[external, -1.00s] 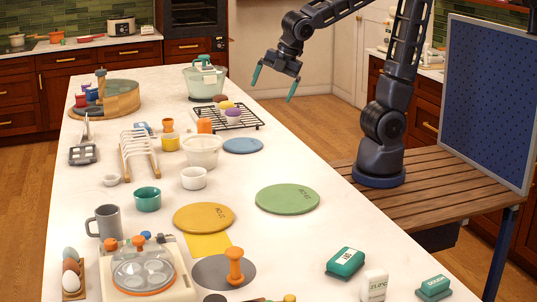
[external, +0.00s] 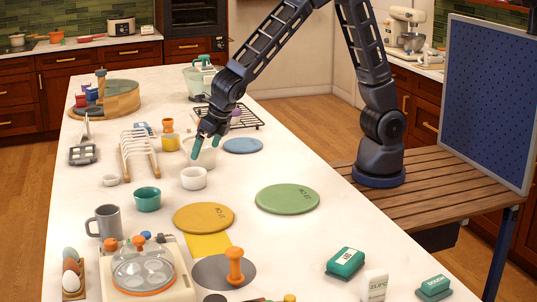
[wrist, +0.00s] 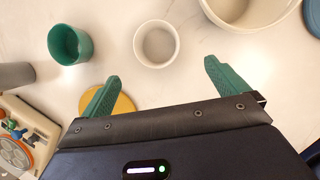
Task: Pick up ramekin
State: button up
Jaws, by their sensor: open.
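A small white ramekin (external: 193,179) stands upright on the white counter; the wrist view shows it from above as a round, empty white cup (wrist: 157,44). A teal ramekin-like bowl (external: 147,199) stands to its left and also shows in the wrist view (wrist: 69,44). My gripper (external: 206,149) is open and empty, above the counter near the white ramekin. In the wrist view the white ramekin lies just beyond and between the green fingertips (wrist: 161,72), apart from them.
A larger white tub (external: 206,158) stands close behind the white ramekin, partly hidden by my gripper. A yellow disc (external: 204,217) and a green disc (external: 287,199) lie in front. A grey mug (external: 105,221) and a dish rack (external: 138,153) are on the left.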

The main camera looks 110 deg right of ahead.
aim_at(194, 175)
jog(key=shift+n, duration=0.4)
jog(key=shift+w+x, duration=0.15)
jog(key=shift+x, duration=2.85)
jog(key=shift+w+x, duration=0.15)
jog(key=shift+x, duration=2.85)
jog(key=shift+a+r, duration=0.1)
jog(key=shift+r, duration=0.05)
jog(key=c, duration=1.1)
